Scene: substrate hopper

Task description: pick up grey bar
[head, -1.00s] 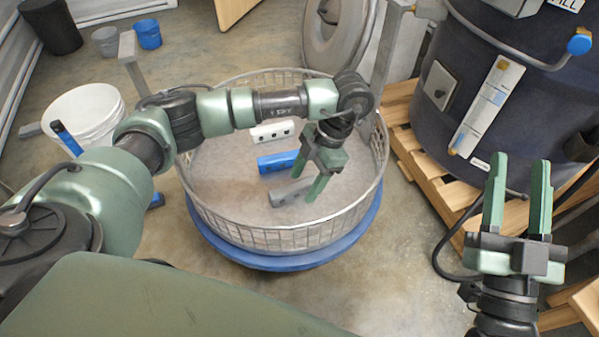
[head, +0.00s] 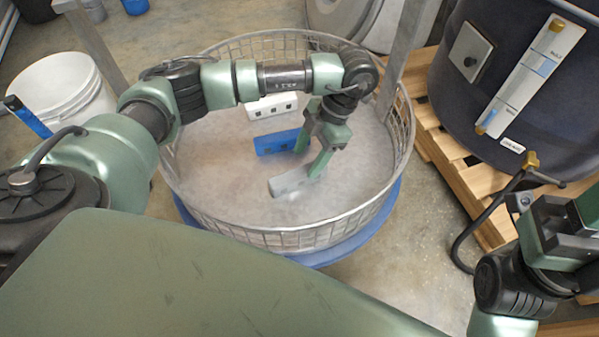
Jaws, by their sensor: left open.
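The grey bar (head: 291,181) lies on the pale floor of a round wire-mesh basket (head: 235,233), below the blue bar. My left gripper (head: 309,162) reaches down into the basket with its fingers apart. One fingertip is close to the grey bar's right end; whether it touches is unclear. The other fingertip is higher up, near the right end of the blue bar (head: 277,142). My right gripper (head: 562,228) is at the right edge, turned and partly cut off, away from the basket.
A white bar (head: 264,107) lies farther back in the basket. The basket rests on a blue round base (head: 345,246). A dark drum (head: 450,100) on a wooden pallet (head: 440,150) stands right. A white bucket (head: 62,98) stands left. The basket floor left of the bars is bare.

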